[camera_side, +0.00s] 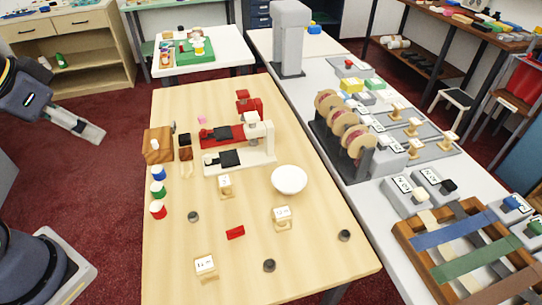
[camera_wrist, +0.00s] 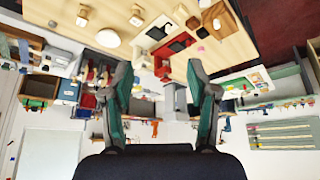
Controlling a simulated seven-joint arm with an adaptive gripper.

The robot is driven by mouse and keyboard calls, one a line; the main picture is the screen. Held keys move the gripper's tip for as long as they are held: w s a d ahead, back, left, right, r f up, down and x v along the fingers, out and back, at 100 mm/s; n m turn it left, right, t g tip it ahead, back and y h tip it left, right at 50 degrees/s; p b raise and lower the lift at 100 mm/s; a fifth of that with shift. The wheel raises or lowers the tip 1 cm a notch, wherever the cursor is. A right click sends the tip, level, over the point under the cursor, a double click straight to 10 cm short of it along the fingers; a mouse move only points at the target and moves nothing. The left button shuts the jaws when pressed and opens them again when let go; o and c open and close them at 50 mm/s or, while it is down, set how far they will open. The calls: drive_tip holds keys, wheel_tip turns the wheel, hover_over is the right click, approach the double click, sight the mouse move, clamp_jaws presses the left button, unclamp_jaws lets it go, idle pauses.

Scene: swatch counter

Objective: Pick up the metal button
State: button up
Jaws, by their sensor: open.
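Three small dark grey round pieces lie on the wooden table (camera_side: 330,275) in the side view: one left of centre (camera_side: 193,216), one near the front (camera_side: 269,265), one at the right edge (camera_side: 344,235). They look like buttons, but I cannot tell which is the metal one. My gripper (camera_side: 98,134) is off the table's left side, in the air, well away from all of them. In the wrist view my gripper (camera_wrist: 158,75) is open, with nothing between its fingers. I cannot make out the button in the wrist view.
On the table are a white bowl (camera_side: 289,179), a red block (camera_side: 235,232), several numbered tag stands (camera_side: 205,265), thread spools (camera_side: 158,189), and red (camera_side: 222,134) and white (camera_side: 240,158) machines. A grey counter with large spools (camera_side: 344,128) runs along the right.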

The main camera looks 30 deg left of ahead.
drive_tip(key=n+g, duration=0.3)
drive_tip(key=n, duration=0.3)
hover_over(192, 215)
drive_tip(key=s+f+x, duration=0.1)
drive_tip(key=s+x, duration=0.2)
drive_tip(key=x, duration=0.9)
drive_tip(key=shift+m+g+y, duration=0.3)
drive_tip(key=shift+m+g, duration=0.4)
drive_tip(key=shift+m, duration=0.1)
drive_tip(key=f, duration=1.5)
drive_tip(key=shift+s+d+f, duration=0.2)
drive_tip(key=shift+s+d, duration=0.2)
drive_tip(key=f, duration=0.3)
drive_tip(key=w+f, duration=0.1)
drive_tip(key=f, duration=0.1)
drive_tip(key=shift+a+f, duration=0.35)
drive_tip(key=shift+a, duration=0.05)
drive_tip(key=c, duration=0.9)
